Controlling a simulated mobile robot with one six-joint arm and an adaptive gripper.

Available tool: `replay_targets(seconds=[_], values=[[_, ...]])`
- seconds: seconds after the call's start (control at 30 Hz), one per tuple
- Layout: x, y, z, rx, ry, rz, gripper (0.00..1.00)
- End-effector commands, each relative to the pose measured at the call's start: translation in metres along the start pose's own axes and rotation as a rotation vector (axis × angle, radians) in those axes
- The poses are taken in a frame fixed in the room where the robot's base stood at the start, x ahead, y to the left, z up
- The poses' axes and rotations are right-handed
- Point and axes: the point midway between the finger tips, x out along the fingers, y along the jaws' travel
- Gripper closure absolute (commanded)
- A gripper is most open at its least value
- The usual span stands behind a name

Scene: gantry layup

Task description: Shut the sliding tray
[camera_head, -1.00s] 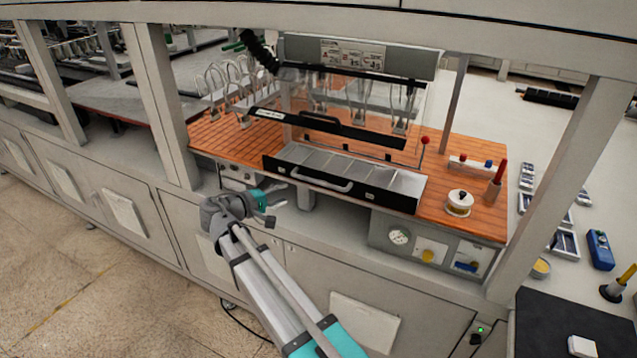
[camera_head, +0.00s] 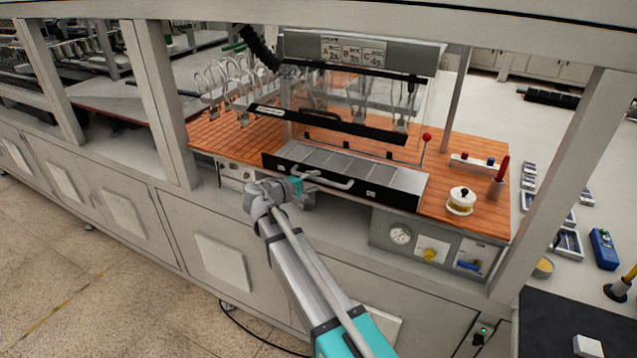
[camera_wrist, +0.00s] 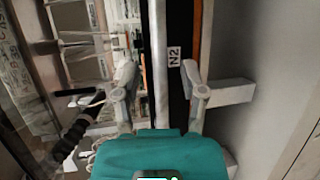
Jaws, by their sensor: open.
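The sliding tray (camera_head: 300,172) has a black front, a pale handle (camera_head: 330,183) and a grey divided inside. It stands out from the front of the wooden bench in the head view. My gripper (camera_head: 302,187) is at the left end of the handle, in front of the tray. In the wrist view my gripper (camera_wrist: 158,82) has its fingers apart, one on each side of a pale bar and the black tray front (camera_wrist: 179,40) with an "N2" label. I cannot tell whether the fingers touch it.
A hanging rack with a dark bar (camera_head: 330,124) and clear panel is above and behind the tray. A red-knobbed lever (camera_head: 427,138) and a white round pot (camera_head: 461,200) stand on the bench to the right. A gauge panel (camera_head: 400,235) is below right. Frame posts flank the bench.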

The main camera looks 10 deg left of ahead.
Motion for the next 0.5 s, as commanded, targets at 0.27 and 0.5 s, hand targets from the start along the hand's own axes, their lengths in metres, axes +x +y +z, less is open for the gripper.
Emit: replay_targets(seconds=[0.27,0.5], values=[[0.021,0.000,0.000,-0.001,0.000,0.000,0.46],[0.022,0.000,0.000,-0.001,0.001,0.000,0.46]])
